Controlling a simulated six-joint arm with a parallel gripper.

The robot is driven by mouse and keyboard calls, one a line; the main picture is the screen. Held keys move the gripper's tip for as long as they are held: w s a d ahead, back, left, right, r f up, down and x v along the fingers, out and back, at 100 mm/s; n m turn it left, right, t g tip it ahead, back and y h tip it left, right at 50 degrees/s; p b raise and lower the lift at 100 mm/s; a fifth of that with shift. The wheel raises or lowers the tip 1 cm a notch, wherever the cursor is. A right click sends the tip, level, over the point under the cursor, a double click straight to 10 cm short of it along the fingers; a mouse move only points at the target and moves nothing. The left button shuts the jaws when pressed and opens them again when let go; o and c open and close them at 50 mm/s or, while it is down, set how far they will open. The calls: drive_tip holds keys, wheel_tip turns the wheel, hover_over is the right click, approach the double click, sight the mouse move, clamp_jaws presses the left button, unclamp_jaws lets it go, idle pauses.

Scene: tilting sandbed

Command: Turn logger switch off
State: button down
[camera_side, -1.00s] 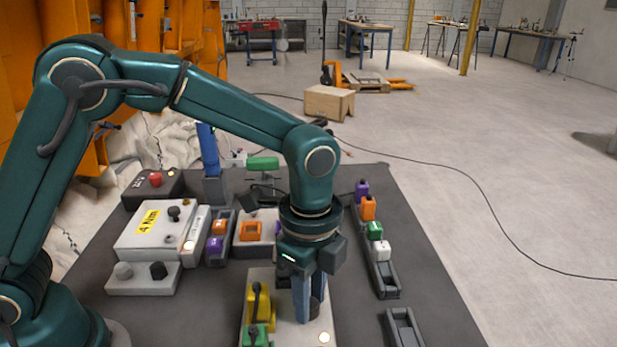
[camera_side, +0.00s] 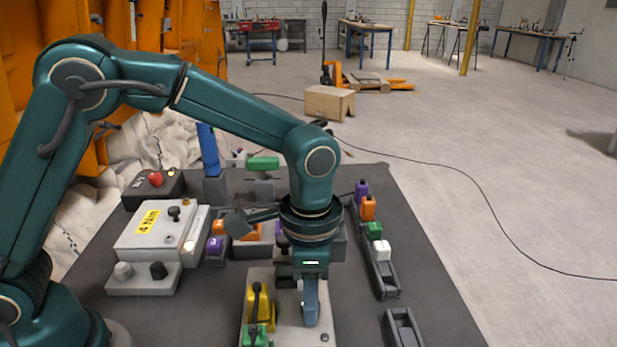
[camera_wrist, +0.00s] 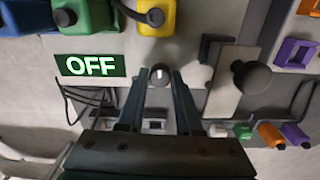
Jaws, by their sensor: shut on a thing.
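The logger's pale panel (camera_side: 290,328) lies at the bottom middle of the side view. Its round dark switch knob (camera_wrist: 160,73) has a white pointer mark and shows in the wrist view. My gripper (camera_wrist: 159,76) is shut on this knob, one finger on each side; in the side view my gripper (camera_side: 311,322) points down at the panel and hides the knob. A green label (camera_wrist: 90,65) reading "OFF" is left of the knob in the wrist view. A small lamp (camera_side: 325,337) at the panel's front right corner is dark.
Yellow (camera_side: 259,305) and green (camera_side: 255,335) plugs with dark cables stand on the panel just left of my gripper. A rail with coloured blocks (camera_side: 375,231) is to the right. A box marked "4 Nm" (camera_side: 148,222) is at the left.

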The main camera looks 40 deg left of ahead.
drive_tip(key=n, duration=0.4)
drive_tip(key=shift+n, duration=0.7)
drive_tip(key=c, duration=0.6)
unclamp_jaws()
drive_tip(key=shift+r, duration=0.1)
drive_tip(key=shift+r, duration=2.5)
